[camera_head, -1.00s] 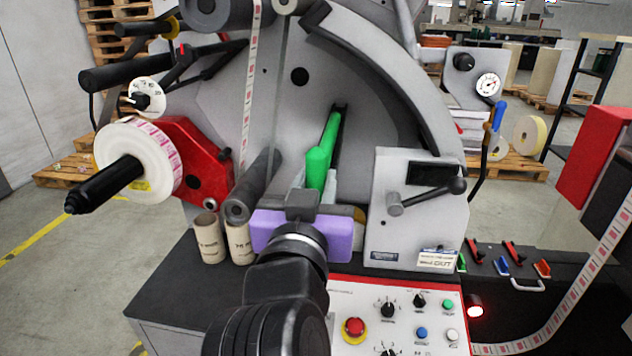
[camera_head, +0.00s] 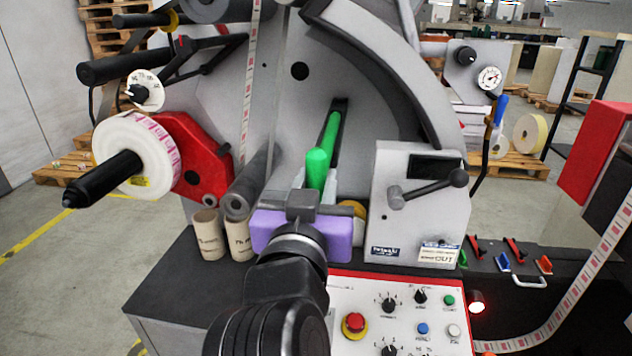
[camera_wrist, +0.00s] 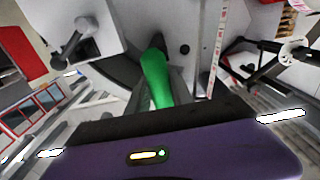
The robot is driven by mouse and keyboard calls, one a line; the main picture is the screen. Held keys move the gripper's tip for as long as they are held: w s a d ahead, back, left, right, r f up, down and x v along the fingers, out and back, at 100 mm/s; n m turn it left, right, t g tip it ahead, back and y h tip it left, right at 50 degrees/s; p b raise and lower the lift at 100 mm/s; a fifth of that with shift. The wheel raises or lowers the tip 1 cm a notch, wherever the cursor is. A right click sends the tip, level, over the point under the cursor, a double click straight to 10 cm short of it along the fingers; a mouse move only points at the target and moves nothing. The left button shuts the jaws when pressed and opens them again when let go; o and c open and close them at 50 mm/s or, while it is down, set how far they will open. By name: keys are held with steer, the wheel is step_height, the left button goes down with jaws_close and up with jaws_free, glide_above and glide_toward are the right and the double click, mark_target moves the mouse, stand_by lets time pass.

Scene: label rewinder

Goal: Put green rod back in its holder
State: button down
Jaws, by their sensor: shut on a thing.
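The green rod (camera_head: 318,165) points away from me toward the grey machine face, with its thick rounded near end toward my gripper. Its thinner far part runs up to a dark slot (camera_head: 340,104) in the face. I cannot tell whether the far end sits inside this slot. My gripper (camera_head: 316,186), with a purple body, is shut on the near end of the rod, its light grey fingers on either side. In the wrist view the green rod (camera_wrist: 156,76) stands up beyond the purple body, and its far end is hard to make out.
A grey box with a black lever (camera_head: 430,190) stands close to the right of my gripper. Cardboard cores (camera_head: 209,236) and a dark grey roller (camera_head: 250,186) are close on the left. The control panel (camera_head: 385,310) with a red button lies below.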

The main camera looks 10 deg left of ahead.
steer(key=c, duration=1.1)
jaws_free()
steer(key=shift+o, duration=0.2)
